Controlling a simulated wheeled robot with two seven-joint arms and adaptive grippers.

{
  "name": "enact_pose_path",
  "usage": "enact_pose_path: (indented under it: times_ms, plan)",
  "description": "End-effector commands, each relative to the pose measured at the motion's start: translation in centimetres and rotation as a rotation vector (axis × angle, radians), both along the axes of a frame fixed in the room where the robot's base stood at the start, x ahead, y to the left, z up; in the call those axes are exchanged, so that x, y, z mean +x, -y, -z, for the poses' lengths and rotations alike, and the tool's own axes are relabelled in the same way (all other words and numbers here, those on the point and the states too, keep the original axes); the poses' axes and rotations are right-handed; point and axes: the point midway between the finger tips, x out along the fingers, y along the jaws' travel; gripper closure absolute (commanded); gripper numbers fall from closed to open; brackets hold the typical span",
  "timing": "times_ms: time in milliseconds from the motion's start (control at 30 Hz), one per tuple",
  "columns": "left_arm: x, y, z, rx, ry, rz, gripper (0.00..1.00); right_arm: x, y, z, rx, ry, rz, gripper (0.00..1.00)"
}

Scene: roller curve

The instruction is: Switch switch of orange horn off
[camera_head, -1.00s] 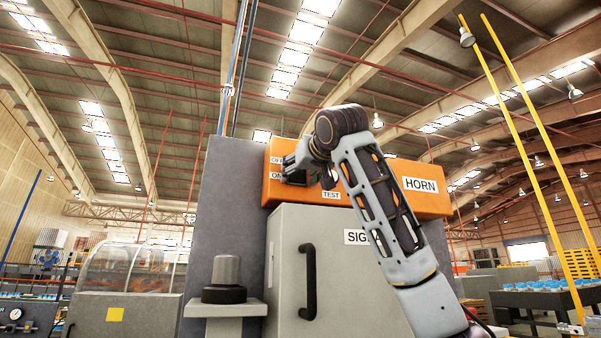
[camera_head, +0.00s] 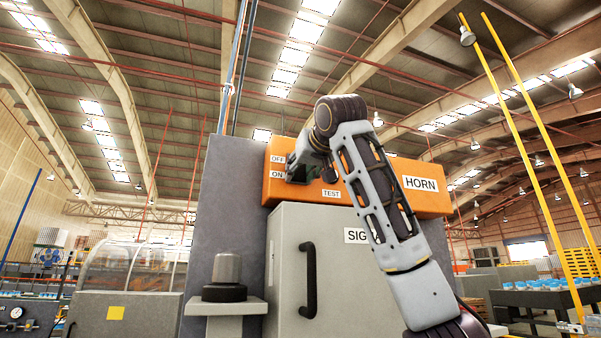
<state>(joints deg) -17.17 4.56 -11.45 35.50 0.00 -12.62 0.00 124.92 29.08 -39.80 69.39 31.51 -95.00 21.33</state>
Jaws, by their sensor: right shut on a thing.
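The orange horn box (camera_head: 428,202) is fixed to a grey panel above a grey cabinet. It carries a HORN label at its right, OFF and ON labels at its left end and a TEST label below. My right arm reaches up from the lower right across the box. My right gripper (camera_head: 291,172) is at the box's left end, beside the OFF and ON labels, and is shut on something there. The switch is hidden behind the gripper, so its position cannot be told. My left gripper is not in view.
The grey cabinet (camera_head: 340,280) has a black vertical handle (camera_head: 308,281) and a partly covered label. A small shelf (camera_head: 226,308) at its left bears a grey cylinder on a black base (camera_head: 225,280). The grey panel (camera_head: 222,200) stands behind.

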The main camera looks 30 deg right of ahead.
Motion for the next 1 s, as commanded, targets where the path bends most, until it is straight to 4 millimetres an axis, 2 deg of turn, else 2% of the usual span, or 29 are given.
enact_pose_path:
  times_ms: [600,1000]
  plan:
    - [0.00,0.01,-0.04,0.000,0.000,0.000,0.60,-0.42,-0.03,-0.81,0.037,-0.141,-0.001,0.85]
    - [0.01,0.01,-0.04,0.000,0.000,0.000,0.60,-0.43,-0.07,-0.76,0.039,-0.161,-0.002,0.85]
